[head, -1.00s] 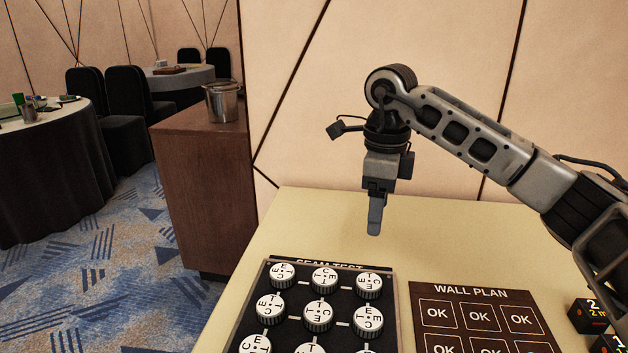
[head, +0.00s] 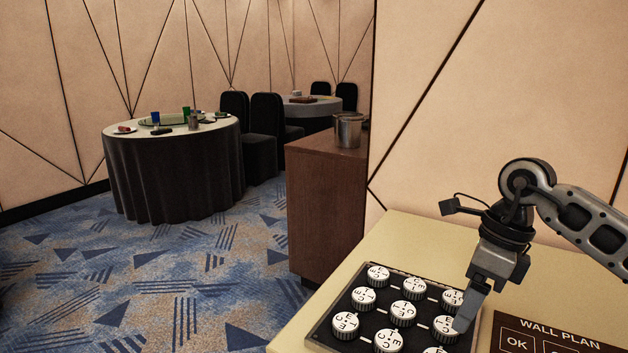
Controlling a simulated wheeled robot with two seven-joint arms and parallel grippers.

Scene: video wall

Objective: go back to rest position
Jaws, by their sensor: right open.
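My right gripper (head: 470,311) hangs from the arm that comes in from the right, pointing down over the right side of the knob panel. Its jaws are seen edge-on and hold nothing that I can see. The black knob panel (head: 318,336) bears several round white-topped knobs (head: 403,313) with letters on them. The gripper's tip overlaps a knob at the panel's right in the picture; I cannot tell whether it touches. My left gripper is not in view.
The panel lies on a pale table (head: 384,248). A dark "WALL PLAN" board (head: 560,336) with OK boxes lies at its right. A wooden cabinet (head: 325,210) with a metal bucket (head: 348,130) stands behind. A round draped table (head: 172,175) and chairs (head: 266,130) stand across open carpet.

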